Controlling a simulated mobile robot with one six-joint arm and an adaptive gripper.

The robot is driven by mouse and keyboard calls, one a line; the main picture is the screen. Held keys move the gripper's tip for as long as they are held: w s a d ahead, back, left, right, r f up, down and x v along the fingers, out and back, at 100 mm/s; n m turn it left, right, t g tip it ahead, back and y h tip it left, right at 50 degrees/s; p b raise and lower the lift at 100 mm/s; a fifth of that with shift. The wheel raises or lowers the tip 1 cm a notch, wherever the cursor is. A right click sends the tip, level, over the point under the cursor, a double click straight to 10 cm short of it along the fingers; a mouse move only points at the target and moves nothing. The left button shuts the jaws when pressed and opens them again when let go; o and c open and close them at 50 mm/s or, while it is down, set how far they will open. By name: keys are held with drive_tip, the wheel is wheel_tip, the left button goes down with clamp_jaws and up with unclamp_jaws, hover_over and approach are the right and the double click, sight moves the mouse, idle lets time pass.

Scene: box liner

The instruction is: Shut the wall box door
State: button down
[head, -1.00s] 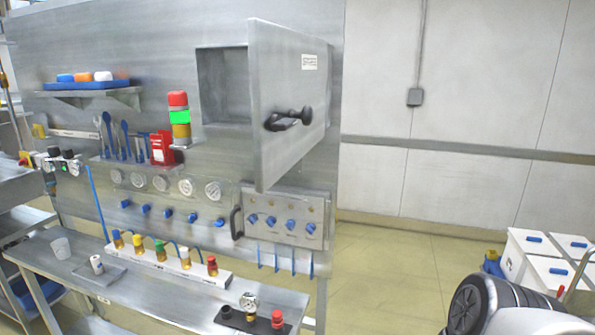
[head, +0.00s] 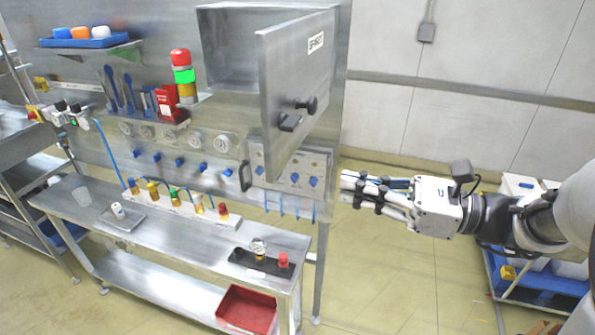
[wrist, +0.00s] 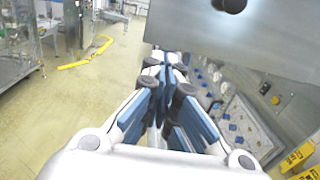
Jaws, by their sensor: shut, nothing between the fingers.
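The wall box door (head: 295,85) is a grey metal panel with a small white label and a black handle (head: 297,114). It stands open, swung out from the wall box (head: 227,50), whose inside shows to the left of the door. My gripper (head: 346,187) is shut and empty. It is to the right of the door and lower than its handle, apart from it in the head view. In the wrist view the fingers (wrist: 165,75) are closed together, and a grey panel (wrist: 235,35), likely the door, fills the upper right.
A signal tower (head: 183,76) stands left of the box. Below are a control panel with a black handle (head: 245,175), a row of gauges and a bench (head: 180,225) with bottles. A red bin (head: 246,309) is low down. A cart (head: 530,275) stands behind my arm.

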sight(280, 173)
drive_tip(key=x, duration=1)
